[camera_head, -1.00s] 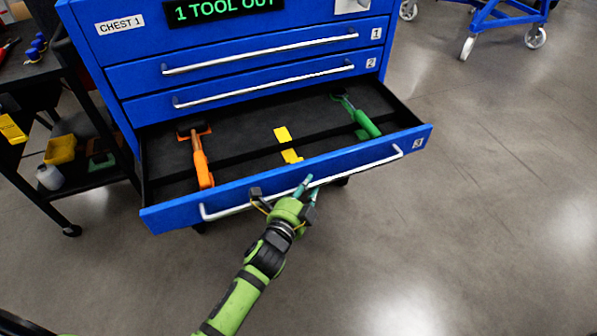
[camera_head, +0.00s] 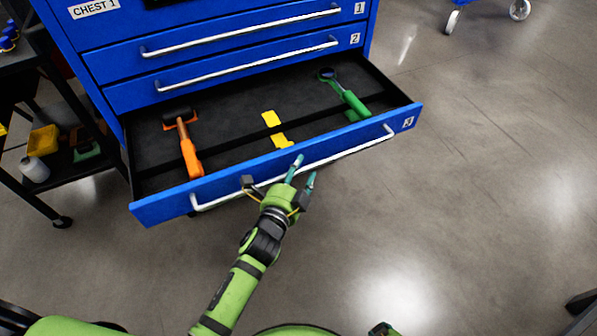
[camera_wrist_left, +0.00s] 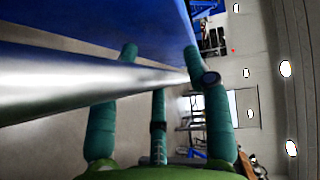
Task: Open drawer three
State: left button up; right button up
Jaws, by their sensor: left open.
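Drawer three (camera_head: 350,147), marked 3, is the lowest blue drawer in view and stands well out from the chest, with its dark inside showing. Its long silver handle (camera_head: 345,153) runs along the front and crosses the left wrist view as a thick bar (camera_wrist_left: 60,85). My left gripper (camera_head: 303,174) is at the handle near its middle, with fingers open. In the wrist view the bar runs among the teal fingers; whether they touch it I cannot tell.
Drawers one (camera_head: 300,24) and two (camera_head: 215,85) are shut above. A dark cart (camera_head: 15,160) with a yellow bin (camera_head: 43,139) stands at the left. A blue wheeled frame (camera_head: 470,5) is at the back right.

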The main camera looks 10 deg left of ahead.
pick_arm(q)
jog(key=shift+s, duration=0.1)
jog(key=v, duration=1.2)
